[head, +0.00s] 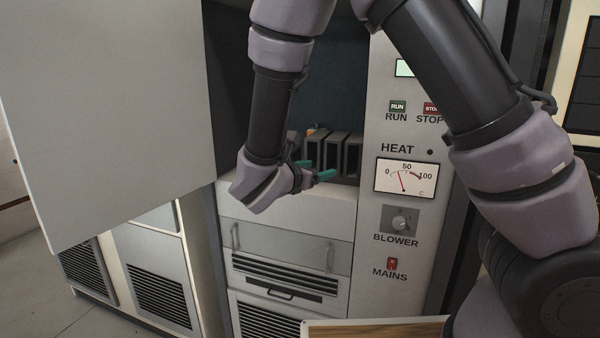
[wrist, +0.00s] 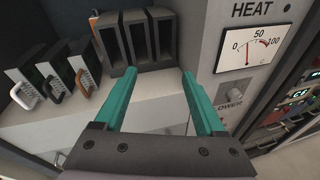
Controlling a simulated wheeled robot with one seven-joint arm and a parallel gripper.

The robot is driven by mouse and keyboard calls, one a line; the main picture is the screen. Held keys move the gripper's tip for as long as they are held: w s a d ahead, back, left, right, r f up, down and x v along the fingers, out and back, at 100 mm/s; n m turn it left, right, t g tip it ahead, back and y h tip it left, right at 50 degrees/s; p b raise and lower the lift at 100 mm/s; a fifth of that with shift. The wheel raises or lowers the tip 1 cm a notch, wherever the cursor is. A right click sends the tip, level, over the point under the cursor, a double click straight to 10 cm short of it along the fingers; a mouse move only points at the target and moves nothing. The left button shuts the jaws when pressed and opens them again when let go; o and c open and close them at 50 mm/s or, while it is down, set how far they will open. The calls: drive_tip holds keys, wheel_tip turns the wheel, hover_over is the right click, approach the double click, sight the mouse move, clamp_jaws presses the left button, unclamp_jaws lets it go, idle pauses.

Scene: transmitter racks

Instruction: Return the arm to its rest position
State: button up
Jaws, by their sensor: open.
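My arm reaches down across the front of the rack in the head view. My gripper (head: 320,169) with teal fingers is in front of the open rack bay, near the dark upright slots. In the wrist view my gripper (wrist: 155,82) has its two fingers wide apart with nothing between them. The dark slotted holder (wrist: 138,42) stands just beyond the fingertips on the pale shelf (wrist: 160,88). I cannot tell in the head view whether the fingers touch anything.
An open grey door (head: 110,110) hangs at the left. The control panel (head: 410,215) with HEAT meter (head: 405,178) and BLOWER knob (head: 399,222) stands close at the right. Three handled modules (wrist: 53,80) sit left on the shelf. A wood-topped surface (head: 375,329) is at the bottom.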

drive_tip(key=s+d+r+m+g+y, duration=0.1)
drive_tip(key=s+d+r+m+g, duration=0.2)
drive_tip(key=d+m, duration=0.35)
drive_tip(key=s+d+m+g, duration=0.2)
drive_tip(key=d+m+g, duration=0.25)
drive_tip(key=d, duration=0.25)
drive_tip(key=s+d+r+m+g+y, duration=0.1)
drive_tip(key=s+d+r+m+g, duration=0.1)
drive_tip(key=s+d+m+g, duration=0.3)
drive_tip(key=s+d+r+m+t+y, duration=0.1)
drive_tip(key=s+r+m+t+y, duration=0.2)
drive_tip(key=r+m, duration=0.3)
drive_tip(key=s+d+r+m+t+y, duration=0.1)
drive_tip(key=s+r+m+t+y, duration=0.2)
drive_tip(key=m, duration=0.7)
wheel_tip(320, 180, up, 3)
drive_tip(key=shift+s+f+y, duration=0.1)
drive_tip(key=shift+s+y, duration=0.05)
drive_tip(key=shift+y, duration=1.05)
